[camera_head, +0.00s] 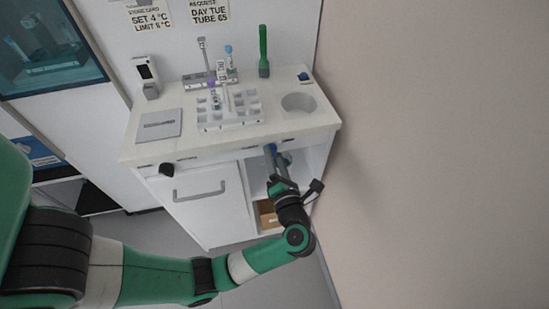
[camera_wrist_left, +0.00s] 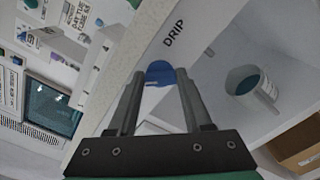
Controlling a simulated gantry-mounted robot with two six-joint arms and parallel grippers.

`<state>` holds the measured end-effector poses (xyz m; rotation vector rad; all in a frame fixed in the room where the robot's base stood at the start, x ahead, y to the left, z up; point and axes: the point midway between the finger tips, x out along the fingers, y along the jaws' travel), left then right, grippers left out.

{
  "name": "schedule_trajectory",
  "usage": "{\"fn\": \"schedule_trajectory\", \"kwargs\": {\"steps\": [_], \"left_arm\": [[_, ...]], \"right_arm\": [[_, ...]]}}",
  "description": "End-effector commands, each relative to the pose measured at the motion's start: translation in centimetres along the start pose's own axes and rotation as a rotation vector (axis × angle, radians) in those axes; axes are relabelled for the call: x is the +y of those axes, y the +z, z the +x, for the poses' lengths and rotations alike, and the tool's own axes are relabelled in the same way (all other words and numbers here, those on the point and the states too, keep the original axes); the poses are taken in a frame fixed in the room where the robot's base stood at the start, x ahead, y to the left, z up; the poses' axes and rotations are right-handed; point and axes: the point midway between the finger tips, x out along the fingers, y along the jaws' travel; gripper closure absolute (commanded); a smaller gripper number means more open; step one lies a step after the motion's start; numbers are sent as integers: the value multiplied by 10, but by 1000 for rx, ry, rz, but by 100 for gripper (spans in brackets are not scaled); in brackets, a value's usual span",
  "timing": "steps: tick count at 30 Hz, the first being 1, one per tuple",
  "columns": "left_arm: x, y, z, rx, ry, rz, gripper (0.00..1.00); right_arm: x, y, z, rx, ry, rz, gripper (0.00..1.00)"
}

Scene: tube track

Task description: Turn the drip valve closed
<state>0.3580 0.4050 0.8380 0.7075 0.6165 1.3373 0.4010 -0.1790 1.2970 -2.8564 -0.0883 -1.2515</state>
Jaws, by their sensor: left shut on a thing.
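The drip valve is a blue knob (camera_wrist_left: 160,73) on the front of the white counter, just below the printed word DRIP in the left wrist view. My left gripper (camera_wrist_left: 157,78) has its two fingers on either side of the knob and is shut on it. In the head view my left gripper (camera_head: 270,149) reaches up to the counter's front edge at the right, and its fingers largely hide the knob there. My right gripper is in neither view.
The counter (camera_head: 280,125) carries a tube rack (camera_head: 230,122), a green marker-like stick (camera_head: 264,52), a grey pad (camera_head: 159,125) and a round basin (camera_head: 299,103). Below it, an open shelf holds a cup (camera_wrist_left: 250,85) and a cardboard box (camera_wrist_left: 300,145). A wall stands close at right.

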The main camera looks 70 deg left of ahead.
Motion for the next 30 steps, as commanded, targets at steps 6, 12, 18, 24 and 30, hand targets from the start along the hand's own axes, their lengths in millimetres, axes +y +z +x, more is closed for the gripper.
{"fn": "schedule_trajectory", "kwargs": {"steps": [6,12,18,24,30], "left_arm": [[0,0,0,1,0,-9,100],[0,0,0,1,0,-8,100],[0,0,0,0,0,-7,38],[0,0,0,0,0,-6,38],[2,2,0,-1,0,109,38]], "right_arm": [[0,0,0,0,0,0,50],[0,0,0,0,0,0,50],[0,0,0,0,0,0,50],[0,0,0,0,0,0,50],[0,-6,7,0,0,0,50]]}}
